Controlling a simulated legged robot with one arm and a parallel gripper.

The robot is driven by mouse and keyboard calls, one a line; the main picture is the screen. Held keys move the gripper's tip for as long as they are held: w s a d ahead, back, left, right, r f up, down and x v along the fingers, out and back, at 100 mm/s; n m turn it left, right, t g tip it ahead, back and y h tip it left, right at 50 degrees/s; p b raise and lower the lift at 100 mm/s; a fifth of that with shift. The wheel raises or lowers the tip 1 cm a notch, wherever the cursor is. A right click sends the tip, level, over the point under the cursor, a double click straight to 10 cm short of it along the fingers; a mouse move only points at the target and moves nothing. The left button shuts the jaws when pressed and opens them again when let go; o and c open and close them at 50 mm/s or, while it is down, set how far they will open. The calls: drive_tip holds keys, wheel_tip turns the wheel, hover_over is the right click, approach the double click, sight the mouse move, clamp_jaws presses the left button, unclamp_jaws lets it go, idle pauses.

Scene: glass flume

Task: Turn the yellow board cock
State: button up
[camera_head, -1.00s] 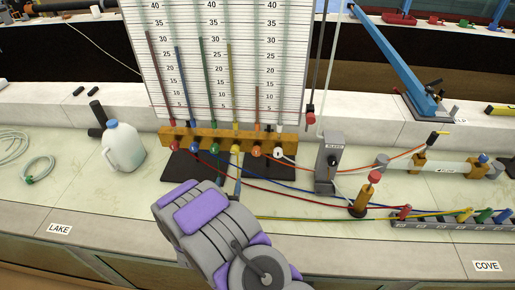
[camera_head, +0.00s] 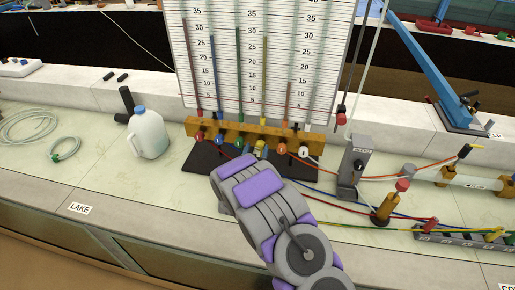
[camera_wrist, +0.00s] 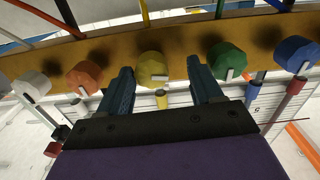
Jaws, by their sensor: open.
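The yellow board cock (camera_wrist: 152,69) is a faceted knob with a white mark on the wooden manifold bar (camera_wrist: 110,50). In the wrist view it sits between the two blue fingers of my gripper (camera_wrist: 160,68). The fingers are open, one on each side, and I see gaps beside the knob. The orange cock (camera_wrist: 84,77) is just left of the left finger, and the green cock (camera_wrist: 226,60) is close to the right finger. In the head view the yellow cock (camera_head: 260,146) shows just above my purple and grey arm, which hides my fingers.
The graduated board (camera_head: 270,60) stands behind the bar. A grey post (camera_head: 354,165) and coloured hoses stand right.

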drive_tip(key=shift+w+d, duration=0.2)
drive_tip(key=shift+w, duration=0.35)
drive_tip(key=shift+w+d, duration=0.25)
drive_tip(key=shift+w+d+r, duration=0.15)
drive_tip(key=shift+w+d, duration=0.1)
drive_tip(key=shift+d, duration=0.35)
drive_tip(key=shift+a, duration=0.6)
drive_tip(key=c, duration=0.4)
drive_tip(key=shift+d, duration=0.25)
drive_tip(key=c, duration=0.6)
drive_tip(key=shift+a+r+p, duration=0.1)
drive_tip(key=shift+p, duration=0.4)
drive_tip(key=shift+c, duration=0.2)
drive_tip(key=shift+n+p, duration=0.65)
drive_tip(key=shift+n, duration=0.25)
